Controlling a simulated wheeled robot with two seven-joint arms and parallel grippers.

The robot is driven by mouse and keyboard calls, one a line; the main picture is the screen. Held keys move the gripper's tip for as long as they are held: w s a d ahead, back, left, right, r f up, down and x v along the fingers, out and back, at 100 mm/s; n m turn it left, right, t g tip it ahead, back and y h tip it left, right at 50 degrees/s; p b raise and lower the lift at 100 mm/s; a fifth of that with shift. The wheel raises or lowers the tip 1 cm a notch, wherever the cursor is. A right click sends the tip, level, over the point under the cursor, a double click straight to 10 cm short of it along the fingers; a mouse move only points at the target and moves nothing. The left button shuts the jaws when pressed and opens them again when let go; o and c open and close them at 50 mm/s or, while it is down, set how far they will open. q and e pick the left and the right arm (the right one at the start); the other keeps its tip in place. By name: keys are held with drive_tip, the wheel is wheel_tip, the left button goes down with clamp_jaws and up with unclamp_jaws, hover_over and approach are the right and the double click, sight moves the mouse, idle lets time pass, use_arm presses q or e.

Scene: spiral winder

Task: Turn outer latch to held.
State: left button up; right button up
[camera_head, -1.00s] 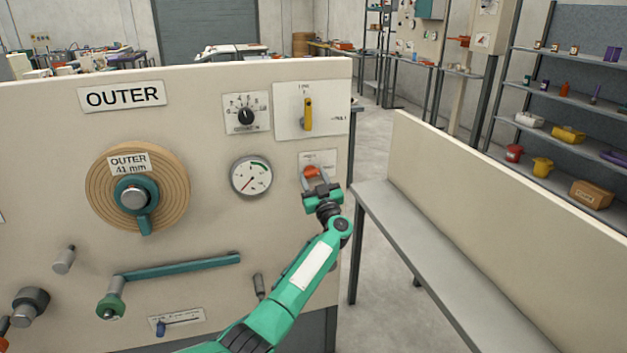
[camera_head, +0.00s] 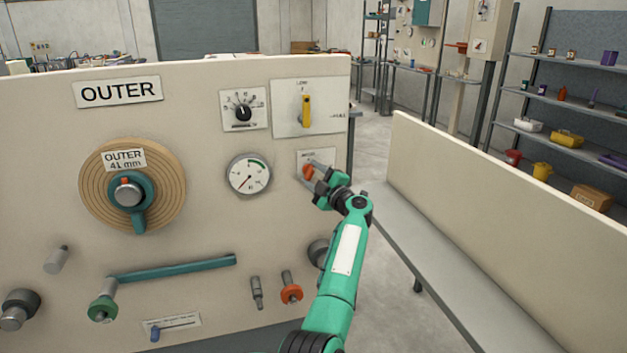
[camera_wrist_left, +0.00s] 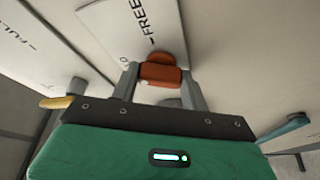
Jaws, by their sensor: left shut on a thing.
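The outer latch is a small orange-red handle (camera_head: 308,172) on a pale plate (camera_head: 318,156) at the right side of the OUTER panel, below the yellow lever. My left gripper (camera_head: 312,172) is shut on it, with one grey finger on each side. In the left wrist view the latch (camera_wrist_left: 160,74) sits between the two fingers, and the plate (camera_wrist_left: 125,28) beside it reads FREE. The other marking on the plate cannot be read. My fingers hide part of the latch. My right gripper is not in view.
A yellow lever (camera_head: 306,110) is above the latch and a round gauge (camera_head: 249,174) is to its left. A teal crank arm (camera_head: 175,268) and an orange-red knob (camera_head: 291,292) are lower down. A grey bench (camera_head: 430,255) stands to the right.

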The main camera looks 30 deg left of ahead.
use_arm(q)
drive_tip(key=n+g+h, duration=0.1)
drive_tip(key=n, duration=0.3)
drive_tip(key=shift+b, duration=0.4)
drive_tip(key=shift+n+h, duration=0.3)
drive_tip(key=shift+n, duration=0.3)
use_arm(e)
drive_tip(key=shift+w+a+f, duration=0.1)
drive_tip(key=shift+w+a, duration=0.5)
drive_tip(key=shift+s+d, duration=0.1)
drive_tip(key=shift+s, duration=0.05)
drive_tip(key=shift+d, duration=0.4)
use_arm(q)
drive_tip(key=o, duration=1)
drive_tip(key=shift+r, duration=0.1)
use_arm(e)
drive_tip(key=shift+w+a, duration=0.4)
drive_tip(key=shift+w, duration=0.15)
